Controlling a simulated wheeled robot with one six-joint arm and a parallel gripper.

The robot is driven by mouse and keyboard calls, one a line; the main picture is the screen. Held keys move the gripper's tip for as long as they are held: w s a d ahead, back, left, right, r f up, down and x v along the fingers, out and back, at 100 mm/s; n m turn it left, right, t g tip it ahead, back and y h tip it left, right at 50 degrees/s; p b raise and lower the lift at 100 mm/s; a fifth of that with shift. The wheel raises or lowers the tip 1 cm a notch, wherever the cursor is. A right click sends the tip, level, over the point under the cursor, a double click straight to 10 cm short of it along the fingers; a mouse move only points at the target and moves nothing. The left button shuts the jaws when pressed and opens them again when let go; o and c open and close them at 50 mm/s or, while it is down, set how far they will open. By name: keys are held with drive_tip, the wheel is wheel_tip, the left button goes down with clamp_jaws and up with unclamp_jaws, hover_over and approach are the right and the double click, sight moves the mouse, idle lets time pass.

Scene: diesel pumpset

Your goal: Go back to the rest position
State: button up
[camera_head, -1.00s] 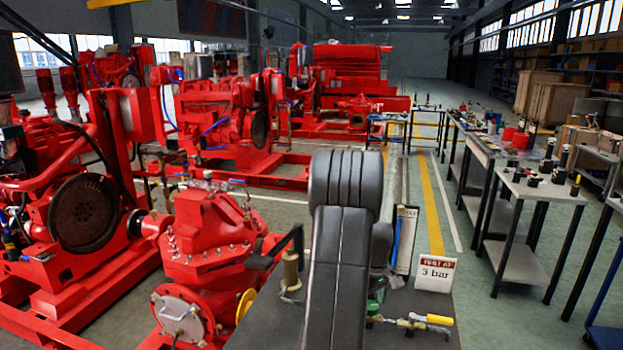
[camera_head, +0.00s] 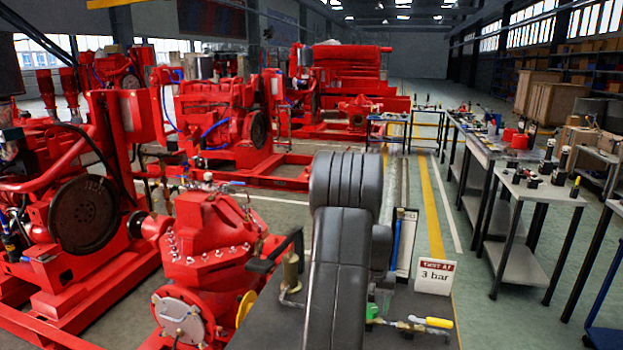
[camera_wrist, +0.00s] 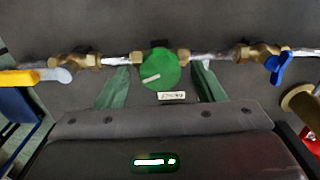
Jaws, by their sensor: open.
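My gripper (camera_wrist: 163,70) shows in the wrist view as two greenish fingers, spread apart and with nothing held between them. A round green knob (camera_wrist: 160,70) with a pale pointer mark sits on the pipe and appears between the fingertips. I cannot tell how far the fingertips are from it. In the head view my dark arm fills the lower middle and hides most of my gripper. The green knob (camera_head: 371,311) partly shows just right of the arm.
A yellow-handled valve (camera_wrist: 20,78) and a blue-handled valve (camera_wrist: 278,67) flank the knob on the pipe. A "3 bar" sign (camera_head: 435,274) stands right of my arm. A red pump (camera_head: 208,245) is close on the left. A cluttered table (camera_head: 538,190) stands right, beyond open floor.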

drive_tip(key=m+p, duration=0.1)
drive_tip(key=m, duration=0.4)
drive_tip(key=shift+m+p, duration=0.7)
drive_tip(key=shift+m, duration=1.8)
